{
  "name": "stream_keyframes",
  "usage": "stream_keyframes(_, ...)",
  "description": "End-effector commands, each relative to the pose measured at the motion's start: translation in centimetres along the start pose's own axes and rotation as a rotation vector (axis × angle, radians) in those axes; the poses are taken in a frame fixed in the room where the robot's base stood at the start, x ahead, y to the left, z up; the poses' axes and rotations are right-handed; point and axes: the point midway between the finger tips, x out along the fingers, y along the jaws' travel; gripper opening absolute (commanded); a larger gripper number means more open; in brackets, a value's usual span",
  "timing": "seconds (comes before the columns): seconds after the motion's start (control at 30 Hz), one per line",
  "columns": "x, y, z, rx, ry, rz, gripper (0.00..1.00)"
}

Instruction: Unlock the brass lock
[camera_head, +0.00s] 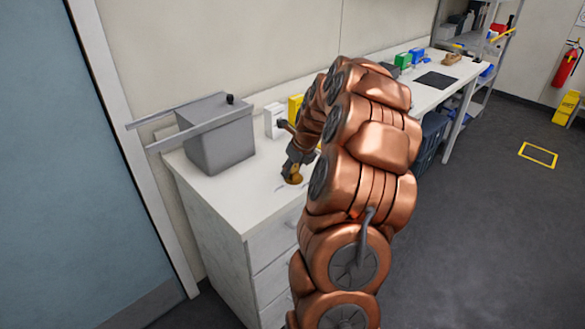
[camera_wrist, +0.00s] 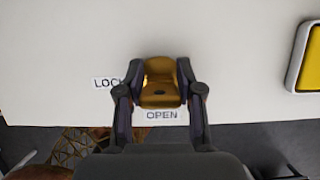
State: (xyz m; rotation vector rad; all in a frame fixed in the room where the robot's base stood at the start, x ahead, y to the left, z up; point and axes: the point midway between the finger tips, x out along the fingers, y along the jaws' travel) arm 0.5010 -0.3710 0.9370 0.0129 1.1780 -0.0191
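The brass lock (camera_head: 294,180) sits on the white counter, near its front edge. In the wrist view, its brass body (camera_wrist: 160,84) stands between the two fingers of my gripper (camera_wrist: 160,75). The fingers lie close along both sides of it and look closed on it. A "LOCK" label (camera_wrist: 104,83) lies to its left, partly covered by a finger. An "OPEN" label (camera_wrist: 161,115) lies just below it. In the head view my gripper (camera_head: 295,165) comes down onto the lock from above; its fingertips are small there.
A grey box with long bars (camera_head: 217,135) stands on the left of the counter (camera_head: 222,190). A white box (camera_head: 274,121) and a yellow box (camera_head: 295,107) stand behind the lock. My arm hides part of the counter.

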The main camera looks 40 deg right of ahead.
Motion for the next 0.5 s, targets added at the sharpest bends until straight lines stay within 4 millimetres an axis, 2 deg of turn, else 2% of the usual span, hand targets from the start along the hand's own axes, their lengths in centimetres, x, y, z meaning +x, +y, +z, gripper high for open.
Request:
stream_keyframes(0.03,0.00,0.00,0.00,0.000,0.000,0.000,0.26)
stream_keyframes(0.3,0.00,0.01,-0.01,0.000,0.000,0.000,0.00)
stream_keyframes(0.5,0.09,0.00,-0.05,0.000,0.000,0.000,0.00)
